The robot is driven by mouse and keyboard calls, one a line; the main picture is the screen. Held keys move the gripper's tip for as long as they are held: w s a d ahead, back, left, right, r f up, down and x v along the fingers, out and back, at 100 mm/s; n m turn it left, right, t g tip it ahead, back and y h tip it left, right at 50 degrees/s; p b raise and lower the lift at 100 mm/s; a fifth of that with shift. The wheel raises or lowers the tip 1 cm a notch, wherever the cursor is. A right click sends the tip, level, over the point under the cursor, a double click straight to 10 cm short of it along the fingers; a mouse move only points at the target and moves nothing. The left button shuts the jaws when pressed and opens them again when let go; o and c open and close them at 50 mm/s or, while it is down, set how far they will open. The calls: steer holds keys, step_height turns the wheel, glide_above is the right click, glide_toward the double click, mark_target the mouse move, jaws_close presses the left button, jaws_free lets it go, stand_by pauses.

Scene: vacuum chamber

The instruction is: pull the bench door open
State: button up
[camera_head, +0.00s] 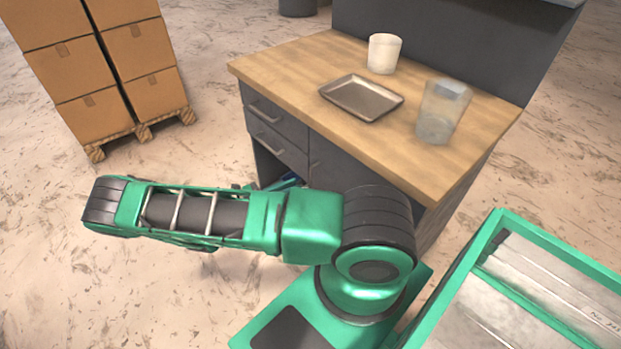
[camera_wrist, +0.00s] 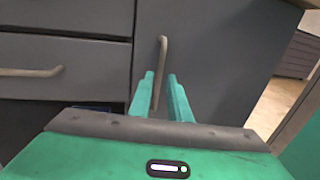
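The bench door (camera_wrist: 215,60) is a dark grey panel under the wooden worktop, and it looks shut. In the head view the door (camera_head: 345,168) is partly hidden by my arm. Its handle (camera_wrist: 163,62) is an upright bar near the door's left edge. My gripper (camera_wrist: 160,88) is open, with its two green fingers pointing at the door. The lower part of the handle shows between the fingers, with gaps on both sides. I cannot tell how deep the handle sits between them. In the head view my arm hides the gripper.
Dark drawers (camera_head: 276,142) are left of the door, one with a bar handle (camera_wrist: 30,72). On the worktop (camera_head: 290,70) stand a metal tray (camera_head: 361,98), a white cup (camera_head: 384,53) and a clear container (camera_head: 442,110). Stacked boxes (camera_head: 105,65) are far left.

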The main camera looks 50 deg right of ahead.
mark_target(311, 178)
steer(key=x, duration=0.8)
steer(key=shift+d, duration=0.1)
steer(key=shift+c, duration=0.7)
